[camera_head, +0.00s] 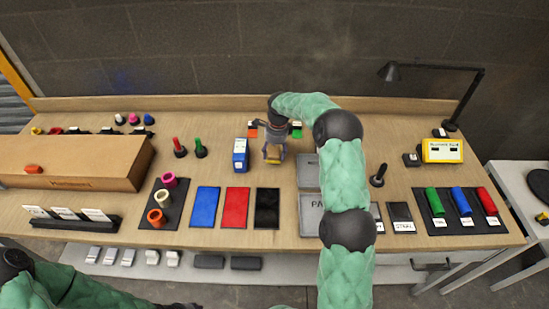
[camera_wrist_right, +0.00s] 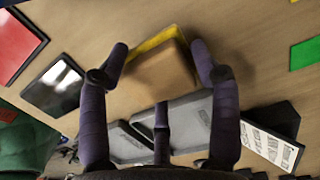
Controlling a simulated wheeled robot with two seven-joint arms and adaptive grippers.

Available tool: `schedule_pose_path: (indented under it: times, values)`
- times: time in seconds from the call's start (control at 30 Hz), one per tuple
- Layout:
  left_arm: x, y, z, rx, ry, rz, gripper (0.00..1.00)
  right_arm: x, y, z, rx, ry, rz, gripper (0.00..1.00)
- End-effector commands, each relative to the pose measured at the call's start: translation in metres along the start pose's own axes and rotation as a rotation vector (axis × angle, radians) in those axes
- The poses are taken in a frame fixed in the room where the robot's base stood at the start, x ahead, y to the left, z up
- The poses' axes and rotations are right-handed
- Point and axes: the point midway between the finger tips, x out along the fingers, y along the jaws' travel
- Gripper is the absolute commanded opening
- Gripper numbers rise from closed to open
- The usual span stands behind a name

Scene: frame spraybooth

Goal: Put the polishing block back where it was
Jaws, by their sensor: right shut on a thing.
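The polishing block (camera_wrist_right: 158,72) is a tan block with a yellow edge, seen in the right wrist view. It sits between the fingers of my right gripper (camera_wrist_right: 162,58), which is shut on it. In the head view the right gripper (camera_head: 273,150) points down over the back middle of the table, and the block (camera_head: 272,159) shows small beneath it. I cannot tell whether the block touches the table. My left arm shows at the bottom left of the head view; its gripper is not clearly seen.
A blue box (camera_head: 240,155) stands just left of the right gripper. Blue (camera_head: 205,207), red (camera_head: 235,208) and black (camera_head: 267,208) mats lie in front. Grey trays (camera_head: 308,172) are to the right, partly hidden by my arm. Orange and green pieces (camera_head: 297,131) lie behind.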

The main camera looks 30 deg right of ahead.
Motion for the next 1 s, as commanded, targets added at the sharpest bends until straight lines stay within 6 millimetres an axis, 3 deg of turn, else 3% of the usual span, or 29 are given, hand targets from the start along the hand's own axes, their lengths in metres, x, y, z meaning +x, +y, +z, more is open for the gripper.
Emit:
schedule_pose_path:
  times: [0.17,0.4,0.77,0.8,0.87,1.0]
  values:
    - [0.002,-0.001,0.000,0.000,0.000,0.000,0.40,0.008,-0.006,-0.003,0.002,0.000,-0.001,0.33]
    - [0.010,-0.004,0.000,0.000,0.000,0.000,0.40,0.037,-0.006,-0.005,0.000,0.000,-0.001,0.33]
    - [0.010,-0.004,0.000,0.000,0.000,0.000,0.40,0.040,-0.006,-0.005,0.000,0.000,-0.001,0.33]
    - [0.010,-0.004,0.000,0.000,0.000,0.000,0.40,0.040,-0.006,-0.005,0.000,0.000,-0.001,0.66]
    - [0.010,-0.004,0.000,0.000,0.000,0.000,0.40,0.040,-0.006,-0.005,0.000,0.000,-0.001,0.83]
    - [0.010,-0.004,0.000,0.000,0.000,0.000,0.40,0.040,-0.006,-0.005,0.000,0.000,-0.001,0.87]
